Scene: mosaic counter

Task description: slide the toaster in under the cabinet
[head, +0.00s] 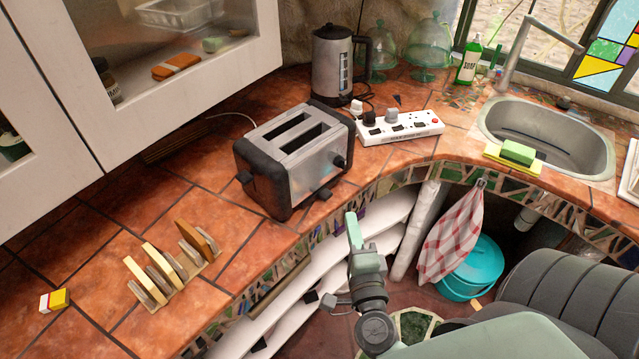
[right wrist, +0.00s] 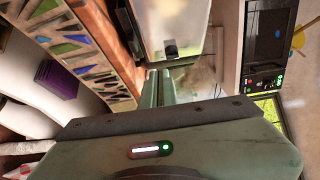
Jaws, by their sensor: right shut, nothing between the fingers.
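The toaster (head: 296,163), steel with black ends and two slots, stands upright on the tiled counter near its front edge. The white cabinet (head: 165,75) with glass doors hangs at the upper left, behind and left of the toaster. My right gripper (head: 352,218) is shut and empty, just off the counter's front edge, right of and below the toaster, apart from it. In the right wrist view its closed fingers (right wrist: 160,86) point toward a pale panel with a dark knob, perhaps the toaster. My left gripper is not in view.
A power strip (head: 400,127) and a kettle (head: 332,65) stand close behind and right of the toaster. A toast rack (head: 172,265) and a small yellow-red box (head: 54,300) are at the lower left. The counter (head: 150,205) left of the toaster is mostly clear.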

